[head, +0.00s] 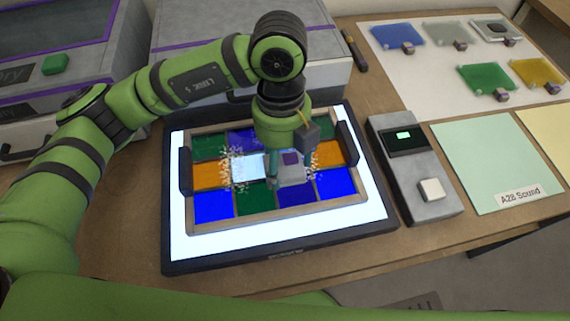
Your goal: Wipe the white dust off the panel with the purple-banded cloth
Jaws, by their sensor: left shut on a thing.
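The panel is a grid of green, blue and orange glass squares in a wooden frame (278,221), lying flat on a lit board. White dust (235,170) speckles its left-middle part, around a pale bright square. More white dust (311,157) shows to the right of the gripper. The gripper hides part of the panel, and I cannot tell whether the cloth touches the glass. My right gripper is out of view.
The lit board (280,241) has a dark rim and two dark uprights at the panel's sides. A grey device (415,168) with a small screen stands to the right, beside a pale green sheet (485,165). Coloured glass samples (487,78) lie at back right. Grey boxes stand behind.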

